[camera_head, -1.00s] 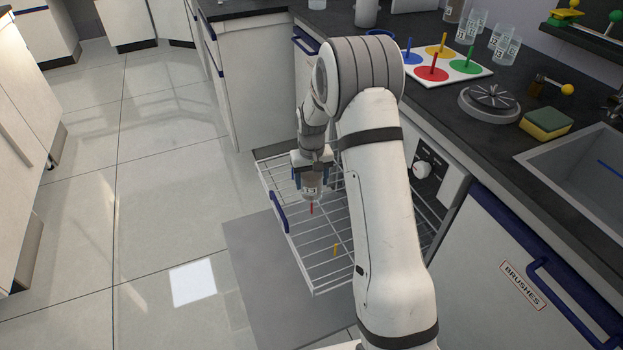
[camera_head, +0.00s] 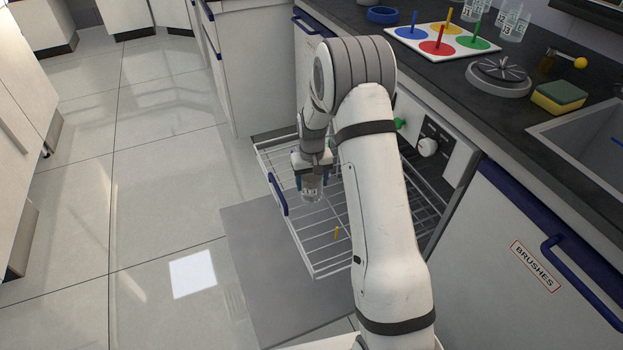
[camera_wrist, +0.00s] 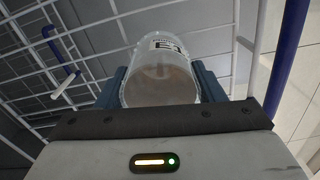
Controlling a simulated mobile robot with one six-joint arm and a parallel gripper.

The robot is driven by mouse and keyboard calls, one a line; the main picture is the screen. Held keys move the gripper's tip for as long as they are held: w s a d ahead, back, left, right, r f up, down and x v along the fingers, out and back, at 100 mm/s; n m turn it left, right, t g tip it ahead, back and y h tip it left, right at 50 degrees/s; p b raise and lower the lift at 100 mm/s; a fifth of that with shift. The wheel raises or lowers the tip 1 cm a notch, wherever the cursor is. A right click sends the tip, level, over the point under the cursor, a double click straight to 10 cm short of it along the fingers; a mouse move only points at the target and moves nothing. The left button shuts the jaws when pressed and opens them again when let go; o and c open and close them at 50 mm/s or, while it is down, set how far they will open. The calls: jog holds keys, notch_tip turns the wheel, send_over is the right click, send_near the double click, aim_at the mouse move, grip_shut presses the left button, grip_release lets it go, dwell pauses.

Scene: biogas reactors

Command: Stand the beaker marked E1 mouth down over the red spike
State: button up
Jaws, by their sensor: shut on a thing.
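My gripper (camera_head: 311,182) is shut on a clear beaker (camera_head: 312,191), low over the pulled-out wire rack (camera_head: 322,268). In the wrist view the beaker (camera_wrist: 160,80) sits between the two blue-grey fingers, and its label (camera_wrist: 165,45) seems to read E1. The red spike of the rack shows in neither view now; the beaker may hide it. I cannot tell whether the beaker is around it or touches the rack. A yellow spike (camera_head: 337,231) stands in the rack nearer to me. A red peg (camera_head: 439,36) also stands on the counter.
The colour-disc board (camera_head: 470,45), several marked beakers (camera_head: 510,25), a round grey device (camera_head: 498,76) and a sponge (camera_head: 559,96) are on the counter. The rack's blue handle (camera_head: 278,195) is at its left. Floor left of the rack is clear.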

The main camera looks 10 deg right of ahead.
jog(key=o, duration=1.1)
jog(key=shift+r, duration=0.1)
jog(key=shift+r+p, duration=1.3)
jog(key=shift+r, duration=2.55)
jog(key=s+r+p, duration=0.4)
jog(key=r, duration=0.5)
jog(key=s+r+t+p, duration=0.1)
jog(key=s+r+p, duration=0.3)
jog(key=r, duration=0.5)
jog(key=s+r+p, duration=0.4)
jog(key=r+p, duration=0.1)
jog(key=r, duration=0.4)
jog(key=s+r+t+p, duration=0.1)
jog(key=s+r+p, duration=1.1)
jog(key=s+r, duration=0.6)
jog(key=shift+s+m+t+p, duration=0.3)
jog(key=shift+s+p, duration=0.1)
jog(key=shift+s, duration=0.4)
